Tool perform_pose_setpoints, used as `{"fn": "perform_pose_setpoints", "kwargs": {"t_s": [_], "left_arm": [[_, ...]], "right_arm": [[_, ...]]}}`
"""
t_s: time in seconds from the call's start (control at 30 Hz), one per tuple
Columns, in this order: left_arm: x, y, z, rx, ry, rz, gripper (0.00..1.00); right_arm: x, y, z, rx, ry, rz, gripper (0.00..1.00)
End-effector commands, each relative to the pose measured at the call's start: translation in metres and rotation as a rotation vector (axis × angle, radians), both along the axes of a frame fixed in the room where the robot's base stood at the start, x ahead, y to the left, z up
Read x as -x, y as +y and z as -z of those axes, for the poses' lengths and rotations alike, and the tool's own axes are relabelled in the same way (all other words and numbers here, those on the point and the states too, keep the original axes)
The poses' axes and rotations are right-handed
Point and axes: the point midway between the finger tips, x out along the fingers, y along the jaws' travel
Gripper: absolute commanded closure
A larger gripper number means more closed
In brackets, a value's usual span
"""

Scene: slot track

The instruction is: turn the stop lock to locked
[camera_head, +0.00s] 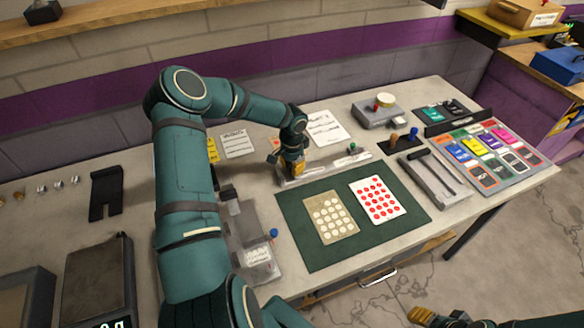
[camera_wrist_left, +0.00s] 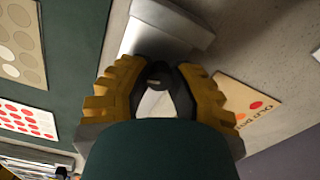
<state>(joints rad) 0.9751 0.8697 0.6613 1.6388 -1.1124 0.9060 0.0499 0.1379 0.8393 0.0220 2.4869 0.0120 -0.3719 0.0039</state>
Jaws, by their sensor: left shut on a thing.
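The grey slot track (camera_head: 340,163) lies along the back edge of the green mat, with a small green-topped piece (camera_head: 352,148) toward its right part. My left gripper (camera_head: 292,170) points down at the track's left end. In the left wrist view its yellow fingers (camera_wrist_left: 158,68) are closed around a small dark part, which I take to be the stop lock (camera_wrist_left: 157,80). The fingers mostly hide it, so its turn angle cannot be read. The track's pale grey end (camera_wrist_left: 168,25) shows just beyond the fingers. My right gripper (camera_head: 422,316) is low at the bottom right, away from the table, its jaws unclear.
The green mat (camera_head: 290,215) in front carries a tan card (camera_head: 331,218) and a red-dotted card (camera_head: 377,198). A grey slotted block (camera_head: 435,178) lies right. Papers lie behind my left wrist.

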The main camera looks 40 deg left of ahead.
Motion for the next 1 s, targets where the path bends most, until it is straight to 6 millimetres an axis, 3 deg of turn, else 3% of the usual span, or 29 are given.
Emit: {"fn": "perform_pose_setpoints", "kwargs": {"t_s": [0.33, 0.77, 0.8, 0.83, 0.87, 1.0], "left_arm": [[-0.0002, 0.0002, -0.0006, -0.001, -0.002, 0.26, 1.0], [0.0, 0.0005, -0.0003, 0.0, -0.002, 0.3, 1.0], [0.0, 0.0005, -0.0003, 0.0, -0.002, 0.3, 0.64], [0.0, 0.0005, -0.0003, 0.0, -0.002, 0.3, 0.54], [0.0, 0.0005, -0.0003, 0.0, -0.002, 0.3, 0.46], [0.0, 0.0005, -0.0002, 0.0, -0.002, 0.299, 0.46]], "right_arm": [[-0.0003, 0.0001, 0.0042, 0.001, 0.0, 0.0, 0.53], [-0.0002, 0.0002, 0.004, 0.001, 0.0, 0.0, 0.53], [-0.0002, 0.0002, 0.004, 0.001, 0.0, 0.0, 0.53], [-0.0002, 0.0002, 0.004, 0.001, 0.0, 0.0, 0.53], [-0.0002, 0.0002, 0.004, 0.001, 0.0, 0.0, 0.53], [-0.0002, 0.0001, 0.004, 0.001, 0.0, 0.0, 0.53]]}}
